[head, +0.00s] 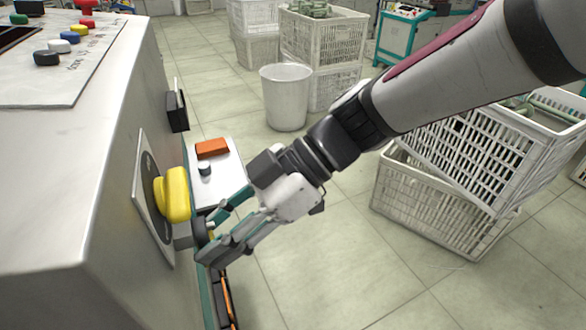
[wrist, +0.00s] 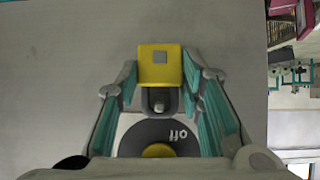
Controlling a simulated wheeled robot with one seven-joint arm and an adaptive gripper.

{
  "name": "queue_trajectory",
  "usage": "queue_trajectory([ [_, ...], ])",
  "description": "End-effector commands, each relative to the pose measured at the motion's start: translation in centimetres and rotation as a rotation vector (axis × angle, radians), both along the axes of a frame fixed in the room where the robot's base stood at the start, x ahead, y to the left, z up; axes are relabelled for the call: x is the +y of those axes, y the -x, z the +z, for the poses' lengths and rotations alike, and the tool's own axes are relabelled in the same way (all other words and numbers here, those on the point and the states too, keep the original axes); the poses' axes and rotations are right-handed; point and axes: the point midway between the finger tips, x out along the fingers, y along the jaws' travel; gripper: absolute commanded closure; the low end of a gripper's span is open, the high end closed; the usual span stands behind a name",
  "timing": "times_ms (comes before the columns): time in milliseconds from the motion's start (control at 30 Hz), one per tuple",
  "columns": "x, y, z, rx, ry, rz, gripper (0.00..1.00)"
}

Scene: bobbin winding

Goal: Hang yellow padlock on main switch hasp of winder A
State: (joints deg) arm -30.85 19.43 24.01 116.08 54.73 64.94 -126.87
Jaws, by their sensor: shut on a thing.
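The yellow padlock (wrist: 160,67) is a square block with a grey patch, seen between my fingertips in the wrist view. My gripper (head: 206,240) is shut on it, close to the side panel of the machine. A dark grey hasp piece (wrist: 147,103) lies between the padlock and the black switch disc (wrist: 135,136) marked "off". In the head view the yellow switch knob (head: 177,194) sticks out from its plate, just above my gripper. The padlock is mostly hidden there by my fingers. I cannot tell whether its shackle passes through the hasp.
The machine cabinet (head: 100,175) fills the left side. A small shelf (head: 226,180) behind my gripper holds an orange block (head: 212,148) and a small dark cylinder (head: 204,168). White crates (head: 435,205) stand at right, a white bin (head: 286,98) farther back. The floor between is clear.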

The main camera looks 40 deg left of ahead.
Motion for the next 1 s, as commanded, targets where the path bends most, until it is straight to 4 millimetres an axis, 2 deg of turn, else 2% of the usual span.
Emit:
queue_trajectory([
  [33, -0.1, -0.2, -0.2, -0.004, 0.003, -0.005, 0.59],
  [100, -0.1, -0.2, -0.2, -0.003, 0.003, -0.004, 0.43],
  [533, -0.3, -0.6, 0.3, -0.002, 0.000, -0.003, 0.42],
  [1000, -4.1, -6.7, 5.1, -0.004, 0.001, -0.006, 0.42],
])
